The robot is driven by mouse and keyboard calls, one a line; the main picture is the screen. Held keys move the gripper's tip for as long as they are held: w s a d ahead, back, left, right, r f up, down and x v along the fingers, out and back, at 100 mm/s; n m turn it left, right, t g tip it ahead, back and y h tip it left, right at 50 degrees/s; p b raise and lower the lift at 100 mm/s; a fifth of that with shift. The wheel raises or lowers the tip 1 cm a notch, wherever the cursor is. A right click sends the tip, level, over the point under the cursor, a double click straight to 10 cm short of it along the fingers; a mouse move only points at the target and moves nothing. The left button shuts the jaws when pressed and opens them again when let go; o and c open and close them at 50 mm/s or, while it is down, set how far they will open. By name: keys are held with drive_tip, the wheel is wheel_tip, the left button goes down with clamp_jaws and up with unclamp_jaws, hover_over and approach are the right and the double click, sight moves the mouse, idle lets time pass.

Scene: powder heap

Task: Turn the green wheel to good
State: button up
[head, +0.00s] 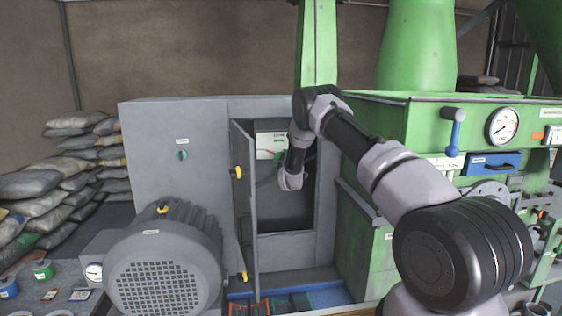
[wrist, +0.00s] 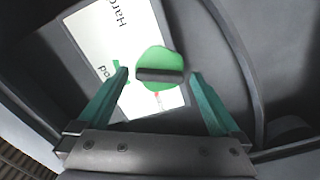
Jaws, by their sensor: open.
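The green wheel (wrist: 155,57) is a round green knob with a dark bar across its middle. It sits on a white panel (wrist: 110,38) with partly visible lettering, green marks and a small red mark below the wheel. My gripper (wrist: 160,74) is open, its two teal fingers on either side of the wheel, with gaps between the fingertips and the bar. I cannot tell their depth relative to the bar. In the head view the white panel (head: 268,139) shows inside the open cabinet; my arm reaches in and hides much of the wheel area.
The grey cabinet (head: 150,140) has its narrow door (head: 244,210) swung open left of my arm. A green machine (head: 385,115) with a gauge (head: 503,126) and blue-handled lever (head: 454,135) stands right. A grey motor (head: 165,265) stands front left, sacks (head: 50,185) behind it.

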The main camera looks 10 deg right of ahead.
drive_tip(key=shift+w, duration=0.9)
drive_tip(key=c, duration=1.2)
drive_tip(key=shift+o, duration=0.2)
drive_tip(key=shift+m, duration=0.4)
drive_tip(key=m, duration=0.5)
drive_tip(key=shift+m, duration=0.3)
drive_tip(key=m, duration=0.6)
drive_tip(key=shift+m, duration=0.3)
